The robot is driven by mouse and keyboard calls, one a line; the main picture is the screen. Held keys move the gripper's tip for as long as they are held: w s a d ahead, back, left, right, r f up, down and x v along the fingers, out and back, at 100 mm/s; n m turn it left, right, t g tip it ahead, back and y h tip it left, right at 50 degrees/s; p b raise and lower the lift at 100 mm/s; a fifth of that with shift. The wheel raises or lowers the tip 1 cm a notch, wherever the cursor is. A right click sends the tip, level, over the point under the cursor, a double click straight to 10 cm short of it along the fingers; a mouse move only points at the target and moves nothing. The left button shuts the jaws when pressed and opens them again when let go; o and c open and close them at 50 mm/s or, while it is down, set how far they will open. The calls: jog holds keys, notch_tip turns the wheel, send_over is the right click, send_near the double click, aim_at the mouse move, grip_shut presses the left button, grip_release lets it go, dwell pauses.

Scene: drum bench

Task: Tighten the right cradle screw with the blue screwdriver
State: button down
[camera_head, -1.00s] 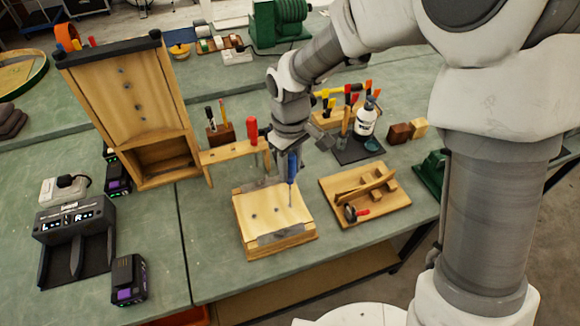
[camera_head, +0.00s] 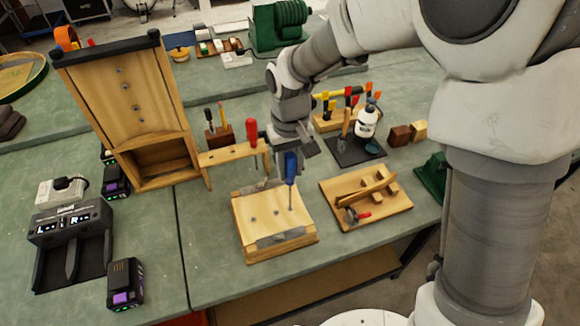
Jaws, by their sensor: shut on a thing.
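My gripper (camera_head: 287,150) is above the right half of a wooden block (camera_head: 262,211) on the green bench. It is shut on the blue screwdriver (camera_head: 290,168), which stands about upright with its shaft pointing down. The shaft's tip is at the right part of the block's top; whether it sits in a screw there is too small to tell. Two small dark screws or holes (camera_head: 276,213) show on the block's top, to the left of the shaft. A grey metal plate (camera_head: 281,237) lies along the block's front edge.
A wooden rack (camera_head: 228,153) holding a red-handled screwdriver (camera_head: 251,133) stands behind the block. A wooden board (camera_head: 392,209) with small parts lies to the right. A tall wooden cabinet (camera_head: 133,93) stands at left, a charger (camera_head: 70,240) in front. Bare bench lies left of the block.

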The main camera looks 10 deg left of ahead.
jog(key=n+p, duration=0.1)
jog(key=n, duration=0.4)
jog(key=shift+r+p, duration=0.1)
jog(key=shift+p, duration=0.25)
jog(key=n+p, duration=0.1)
jog(key=n, duration=0.2)
jog(key=shift+n+p, duration=0.3)
jog(key=shift+n, duration=0.7)
jog(key=n+p, duration=0.4)
jog(key=n, duration=0.1)
jog(key=shift+r+n, duration=0.15)
jog(key=shift+n, duration=0.25)
jog(key=n+p, duration=0.1)
jog(key=n, duration=0.1)
jog(key=shift+n, duration=0.4)
jog(key=shift+f+n+p, duration=0.25)
jog(key=shift+n+p, duration=0.2)
jog(key=shift+n, duration=0.35)
